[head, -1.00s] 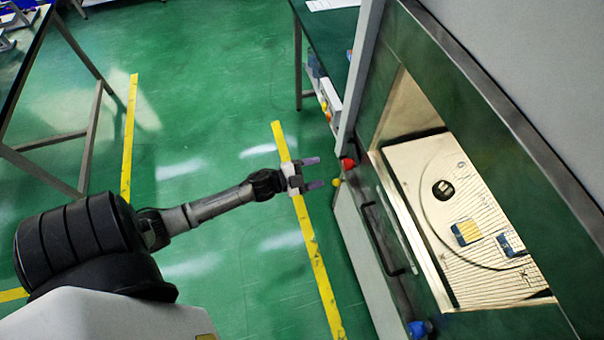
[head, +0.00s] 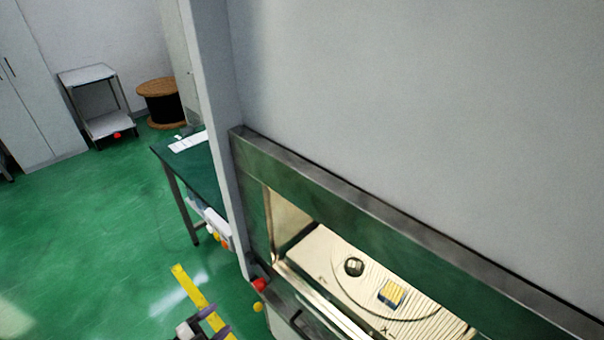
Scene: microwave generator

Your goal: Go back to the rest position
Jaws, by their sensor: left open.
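My left gripper (head: 213,325) shows at the bottom edge of the head view, over the green floor and beside a yellow floor stripe. Its purple fingers are apart with nothing between them. It is to the left of the generator's front and apart from it. Most of my left arm is cut off below the frame. My right gripper is out of view.
The microwave generator (head: 330,225) fills the right side, its chamber open. Inside lie a small dark round piece (head: 354,267) and a yellow-and-blue block (head: 391,294). A red knob (head: 259,285) sticks out at its corner. A green table (head: 205,170) stands behind.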

